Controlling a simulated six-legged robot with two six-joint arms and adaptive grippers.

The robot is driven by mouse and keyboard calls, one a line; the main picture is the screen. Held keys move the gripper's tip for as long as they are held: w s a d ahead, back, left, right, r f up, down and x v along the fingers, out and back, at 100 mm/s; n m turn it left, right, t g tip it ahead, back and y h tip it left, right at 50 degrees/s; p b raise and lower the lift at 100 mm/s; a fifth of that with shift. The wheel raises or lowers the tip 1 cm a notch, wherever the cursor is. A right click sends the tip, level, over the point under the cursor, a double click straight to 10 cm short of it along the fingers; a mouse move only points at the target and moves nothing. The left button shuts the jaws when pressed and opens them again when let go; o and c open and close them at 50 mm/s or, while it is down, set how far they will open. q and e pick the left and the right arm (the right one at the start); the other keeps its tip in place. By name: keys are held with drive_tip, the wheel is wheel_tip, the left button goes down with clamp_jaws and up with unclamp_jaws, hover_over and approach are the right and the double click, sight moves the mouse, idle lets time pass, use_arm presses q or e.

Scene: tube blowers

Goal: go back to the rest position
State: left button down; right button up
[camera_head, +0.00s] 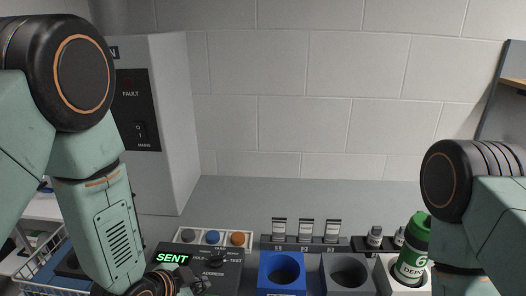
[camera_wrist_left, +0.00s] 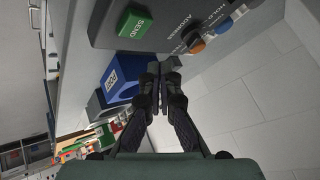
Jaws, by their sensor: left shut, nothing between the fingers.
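My left gripper (camera_head: 188,284) shows only in part at the bottom of the head view, by the front of the control box with the lit SENT display (camera_head: 173,258). In the left wrist view my left gripper (camera_wrist_left: 158,72) is shut and empty, its fingers together. The box's green SEND button (camera_wrist_left: 132,24) and its knobs lie beyond the fingertips there. A gap between fingers and box cannot be judged. My right arm comes in from the right in the head view, but its gripper is out of the picture.
A blue holder (camera_head: 268,284) and a grey holder (camera_head: 347,274) stand right of the control box. A green-capped bottle (camera_head: 413,250) stands in a white holder near my right arm. A grey cabinet (camera_head: 165,115) rises at the left. The back counter is clear.

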use_arm(q)
drive_tip(key=s+a+f+n+g+y+b, duration=0.1)
drive_tip(key=s+f+n+b, duration=0.3)
drive_tip(key=s+f, duration=0.5)
drive_tip(key=s+a+f+n+g+y+b, duration=0.1)
drive_tip(key=s+a+f+n+g+b, duration=0.3)
drive_tip(key=s+f, duration=0.6)
drive_tip(key=s+a+f+n+g+y+b, duration=0.1)
drive_tip(key=s+a+f+n+g+b, duration=0.1)
drive_tip(key=s+f+b, duration=0.6)
wheel_tip(320, 180, down, 2)
drive_tip(key=shift+s+a+n+g+y, duration=0.25)
drive_tip(key=shift+s+n+g, duration=0.25)
drive_tip(key=shift+s+n, duration=0.5)
